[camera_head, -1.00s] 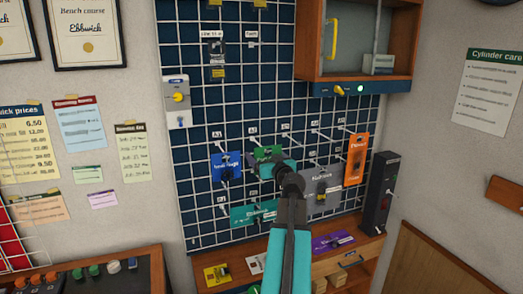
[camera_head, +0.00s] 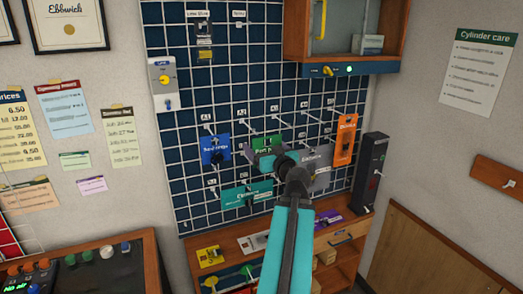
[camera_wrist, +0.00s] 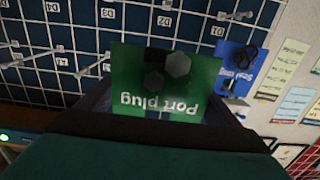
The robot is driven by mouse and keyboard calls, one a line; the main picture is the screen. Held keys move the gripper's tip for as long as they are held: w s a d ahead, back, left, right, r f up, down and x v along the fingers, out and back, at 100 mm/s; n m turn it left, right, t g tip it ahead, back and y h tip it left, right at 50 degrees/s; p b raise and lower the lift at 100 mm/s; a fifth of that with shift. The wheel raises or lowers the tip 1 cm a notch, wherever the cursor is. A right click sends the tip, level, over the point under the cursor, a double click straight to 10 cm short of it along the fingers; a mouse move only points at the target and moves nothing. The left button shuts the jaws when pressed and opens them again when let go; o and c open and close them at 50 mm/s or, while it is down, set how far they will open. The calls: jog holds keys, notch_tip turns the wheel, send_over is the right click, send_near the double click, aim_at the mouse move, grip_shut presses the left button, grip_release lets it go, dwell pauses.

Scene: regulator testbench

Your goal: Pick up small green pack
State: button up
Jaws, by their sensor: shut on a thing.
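The small green pack (camera_wrist: 130,82) reads "Port plug", upside down in the wrist view, with dark hexagonal parts on its face. My gripper (camera_wrist: 155,112) is shut on its lower edge as seen there. In the head view the green pack (camera_head: 267,144) stands before the grid panel, to the right of a blue pack. My gripper (camera_head: 266,160) partly covers it there. I cannot tell whether the pack still touches its hook.
A blue pack (camera_head: 215,150), a wider teal pack (camera_head: 240,194), a grey pack (camera_head: 320,168) and an orange pack (camera_head: 346,140) hang close around. A cabinet (camera_head: 345,30) juts out above right. A dark post (camera_head: 371,172) stands right. A shelf below holds flat packs.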

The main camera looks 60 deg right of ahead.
jog(key=shift+s+a+f+b, duration=0.15)
jog(key=shift+s+a+b, duration=0.25)
jog(key=shift+b, duration=2.85)
jog(key=b+v, duration=0.1)
jog(key=b, duration=0.5)
jog(key=shift+s+a, duration=0.1)
jog(key=shift+s, duration=0.2)
jog(key=v, duration=0.3)
jog(key=shift+s+a+b, duration=0.35)
jog(key=shift+s+b, duration=0.15)
jog(key=shift+b, duration=0.6)
jog(key=b, duration=1.1)
send_near(268, 151)
jog(key=v, duration=0.4)
jog(key=shift+b+v, duration=0.6)
jog(key=shift+v, duration=0.45)
jog(key=shift+a, duration=0.15)
jog(key=shift+w, duration=0.15)
